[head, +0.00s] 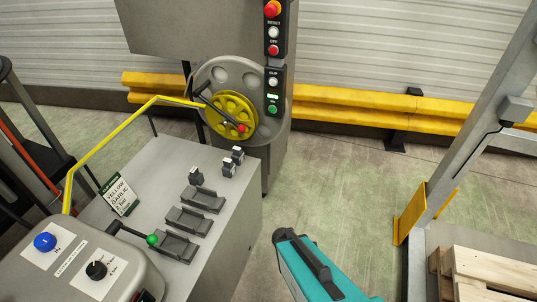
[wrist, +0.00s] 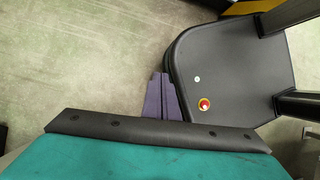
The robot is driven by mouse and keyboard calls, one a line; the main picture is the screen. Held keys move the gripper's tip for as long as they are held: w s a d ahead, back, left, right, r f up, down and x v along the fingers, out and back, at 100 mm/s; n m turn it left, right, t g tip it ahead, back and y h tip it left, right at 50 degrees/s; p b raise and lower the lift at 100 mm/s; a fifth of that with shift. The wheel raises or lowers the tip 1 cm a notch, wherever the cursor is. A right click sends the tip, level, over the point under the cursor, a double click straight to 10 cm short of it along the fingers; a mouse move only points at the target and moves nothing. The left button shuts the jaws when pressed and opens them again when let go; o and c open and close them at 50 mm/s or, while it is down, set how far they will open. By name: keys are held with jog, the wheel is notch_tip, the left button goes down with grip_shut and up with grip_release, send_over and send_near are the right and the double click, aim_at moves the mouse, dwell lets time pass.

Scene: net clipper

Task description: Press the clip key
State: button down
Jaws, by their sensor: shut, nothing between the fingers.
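The clip key (head: 273,82) is a white round button under a CLIP label on the black control strip of the grey machine, at the upper middle of the head view. A small lit green display and a green ON button (head: 272,109) are just below it. My gripper (wrist: 162,80) shows in the wrist view as two purple fingers, closed together and empty, pointing down over the floor. It is well apart from the clip key, which is not in the wrist view. In the head view my teal arm part shows at the bottom, but the fingers cannot be made out.
A red-topped button (head: 272,9) and an OFF button (head: 273,50) are higher on the strip. A yellow wheel (head: 230,113) and grey table (head: 232,210) stand left. A yellow barrier (head: 345,103) runs behind. Floor right of the machine is clear; pallets (head: 490,270) lie far right.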

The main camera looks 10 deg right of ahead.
jog(key=w+d+r+n+t+h+b, duration=0.1)
jog(key=w+r+n+t+h+b, duration=0.35)
jog(key=w+r, duration=0.85)
jog(key=w+d+r+n+t+h+b, duration=0.15)
jog(key=w+r+n+t, duration=0.55)
jog(key=w, duration=1)
jog(key=w+a+r+n+t+b, duration=0.1)
jog(key=a+r+b, duration=0.3)
jog(key=r, duration=0.7)
jog(key=w+a+r+n+t+b, duration=0.2)
jog(key=w+a+r+t+b, duration=0.1)
jog(key=r, duration=0.9)
jog(key=w+a+r+n+t+b, duration=0.1)
jog(key=a+r+b, duration=0.4)
jog(key=r, duration=0.6)
jog(key=shift+w+a+r+t, duration=0.2)
jog(key=shift+w+a+t, duration=0.2)
jog(key=shift+a+t, duration=0.3)
jog(key=shift+n, duration=0.25)
jog(key=shift+w+d+r+p, duration=0.2)
jog(key=shift+w+d+p, duration=0.1)
jog(key=shift+p, duration=1.05)
